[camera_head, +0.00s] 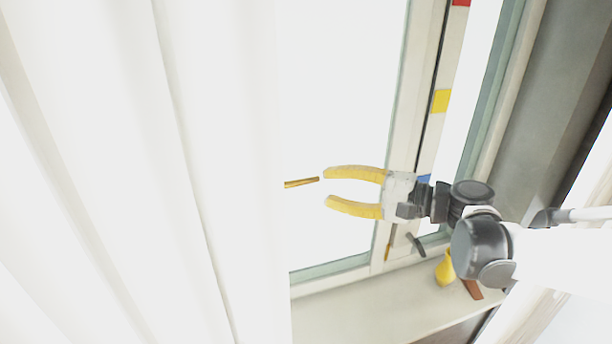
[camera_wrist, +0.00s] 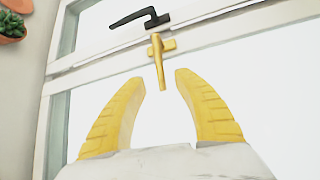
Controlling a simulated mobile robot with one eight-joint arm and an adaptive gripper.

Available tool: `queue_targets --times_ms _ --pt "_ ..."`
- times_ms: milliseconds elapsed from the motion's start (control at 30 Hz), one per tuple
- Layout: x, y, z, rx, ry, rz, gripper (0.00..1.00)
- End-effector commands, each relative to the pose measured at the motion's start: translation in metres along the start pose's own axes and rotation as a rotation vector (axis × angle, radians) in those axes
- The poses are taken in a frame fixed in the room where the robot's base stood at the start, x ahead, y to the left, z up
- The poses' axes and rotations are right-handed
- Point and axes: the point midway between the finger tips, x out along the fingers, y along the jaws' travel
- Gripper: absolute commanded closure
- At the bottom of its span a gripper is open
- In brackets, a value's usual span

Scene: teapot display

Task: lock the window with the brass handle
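The brass handle (camera_wrist: 157,62) shows in the wrist view as a cross-shaped piece on a white window bar, its lever pointing toward me. In the head view only a thin brass lever (camera_head: 301,182) shows at the curtain's edge; the rest seems hidden behind the curtain. My gripper (camera_head: 326,187) has yellow fingers spread apart and is empty. Its tips are just right of the lever's end in the head view. In the wrist view the lever's end lines up between the fingertips (camera_wrist: 160,77); I cannot tell whether it is inside them. The window (camera_head: 340,100) seems shut.
A black handle (camera_wrist: 140,18) sits beside the brass one. A second dark handle (camera_head: 415,244) is on the right frame. A white curtain (camera_head: 140,170) fills the left. The sill (camera_head: 350,320) holds a yellow vase (camera_head: 444,270). A potted plant (camera_wrist: 10,24) shows top left.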

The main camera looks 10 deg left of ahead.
Motion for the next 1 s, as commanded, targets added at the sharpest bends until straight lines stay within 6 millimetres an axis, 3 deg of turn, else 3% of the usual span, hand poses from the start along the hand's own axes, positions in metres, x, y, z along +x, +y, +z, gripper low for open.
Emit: queue_targets --times_ms 100,333,500,767,900,1000 --pt "0.027 0.001 0.001 0.000 -0.003 0.001 0.64" --pt "0.063 0.001 0.000 -0.001 -0.001 0.002 0.64" --pt "0.074 0.000 0.000 -0.001 0.001 0.002 0.64" --pt "0.074 0.000 -0.001 -0.001 0.002 0.002 0.64" --pt "0.074 0.000 -0.001 -0.001 0.002 0.002 1.00" --pt "0.074 0.000 -0.001 -0.001 0.002 0.002 1.00"
